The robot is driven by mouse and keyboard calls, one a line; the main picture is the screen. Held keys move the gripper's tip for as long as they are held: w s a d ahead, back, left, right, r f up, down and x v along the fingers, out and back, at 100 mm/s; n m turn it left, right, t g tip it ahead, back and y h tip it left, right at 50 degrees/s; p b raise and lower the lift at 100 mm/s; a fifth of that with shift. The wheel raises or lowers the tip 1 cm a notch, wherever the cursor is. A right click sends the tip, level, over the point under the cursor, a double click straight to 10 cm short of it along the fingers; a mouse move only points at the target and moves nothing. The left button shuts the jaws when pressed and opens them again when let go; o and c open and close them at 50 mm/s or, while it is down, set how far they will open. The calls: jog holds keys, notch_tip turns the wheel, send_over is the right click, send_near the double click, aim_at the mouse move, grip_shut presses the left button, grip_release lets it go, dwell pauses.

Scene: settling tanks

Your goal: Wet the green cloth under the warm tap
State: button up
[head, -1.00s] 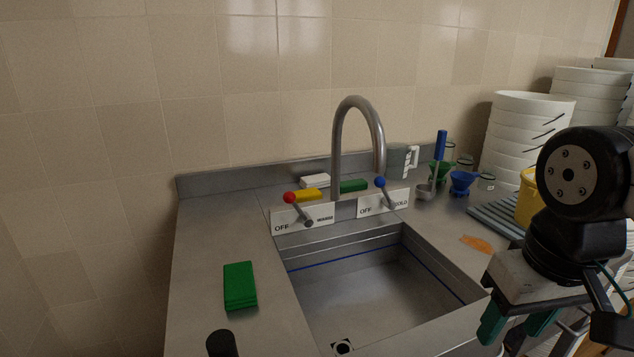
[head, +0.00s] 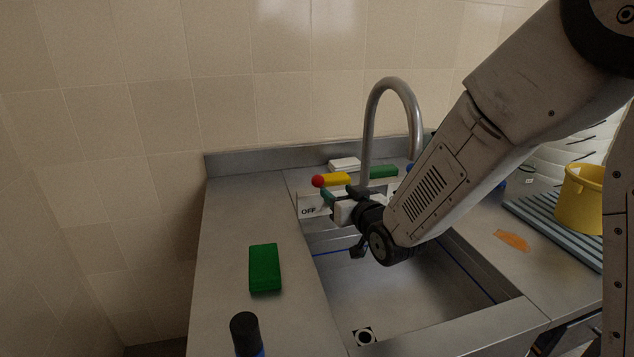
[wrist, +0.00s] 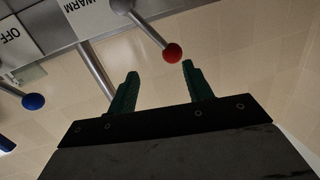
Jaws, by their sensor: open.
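The green cloth (head: 265,267) lies folded on the counter left of the sink. The tap (head: 367,135) is a tall curved metal spout at the back of the sink. The warm tap's lever with its red knob (head: 318,181) is left of the spout; the knob also shows in the wrist view (wrist: 172,53), near the WARM sign (wrist: 85,12). My gripper (wrist: 160,69) is open and empty, its green fingers pointing toward the red knob. The knob appears just beyond the fingertips, between them. In the head view my arm hides the other lever, whose blue knob (wrist: 33,102) shows in the wrist view.
The sink basin (head: 400,300) is below my arm. Yellow (head: 337,179), white (head: 345,164) and green (head: 383,171) blocks sit on the back ledge. A dark bottle (head: 246,335) stands at the front left. A yellow bucket (head: 580,200) is on a ribbed rack at right.

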aim_at(320, 184)
jog(key=shift+w+a+f+t+y, duration=0.15)
jog(key=shift+a+y, duration=0.1)
jog(key=shift+a, duration=0.2)
jog(key=shift+s+a+f+t+y, duration=0.15)
jog(key=shift+a+y, duration=0.1)
jog(key=shift+a, duration=0.2)
jog(key=shift+w+a, duration=0.25)
jog(key=shift+w, duration=0.2)
jog(key=x, duration=0.6)
jog(key=shift+w+a+r, duration=0.15)
jog(key=shift+w+a, duration=0.05)
jog(key=shift+w, duration=0.15)
grip_shut()
jog(key=shift+a, duration=0.1)
